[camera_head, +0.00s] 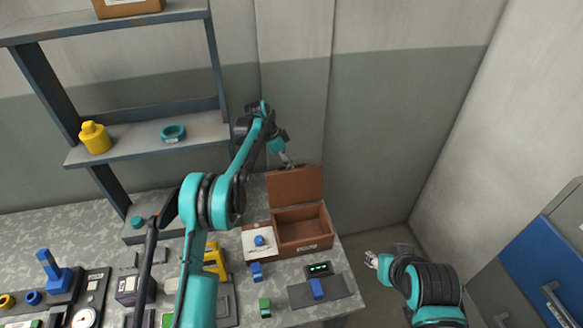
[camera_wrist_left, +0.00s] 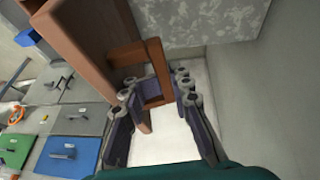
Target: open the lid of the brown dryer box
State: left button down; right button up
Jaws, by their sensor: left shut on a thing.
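The brown dryer box (camera_head: 305,246) stands on the table below my left arm, with its inside showing from above. Its lid (camera_head: 295,186) stands raised, about upright, at the back edge of the box. My left gripper (camera_head: 288,163) is at the lid's top edge. In the left wrist view my left gripper (camera_wrist_left: 158,92) is shut on the brown loop handle (camera_wrist_left: 152,52) of the lid (camera_wrist_left: 78,30), with finger parts around and inside the loop. My right gripper (camera_head: 371,259) is off the table's right side, empty as far as shows; its jaw opening is too small to tell.
A white pad with a blue knob (camera_head: 259,240) lies left of the box. A dark display unit (camera_head: 319,268) and a blue block (camera_head: 317,288) are in front. A shelf (camera_head: 140,138) stands at the back left. The wall is close behind the lid.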

pick_arm(q)
jog(key=shift+w+a+f, duration=0.4)
jog(key=shift+w+a, duration=0.05)
jog(key=shift+a, duration=0.2)
jog(key=c, duration=1.6)
grip_release()
jog(key=shift+w, duration=0.1)
jog(key=shift+o, duration=0.7)
jog(key=shift+w+a+f, duration=0.1)
jog(key=shift+w+f, duration=0.3)
jog(key=shift+w, duration=0.1)
jog(key=shift+s+r, duration=0.15)
jog(key=shift+s, duration=0.1)
jog(key=shift+c, duration=0.5)
pick_arm(e)
jog(key=shift+w+a+f, duration=0.1)
jog(key=shift+w+f, duration=0.1)
jog(key=shift+w, duration=0.3)
pick_arm(q)
jog(key=d+v, duration=0.1)
jog(key=v, duration=0.7)
jog(key=shift+r, duration=0.2)
pick_arm(e)
jog(key=shift+w+a, duration=0.25)
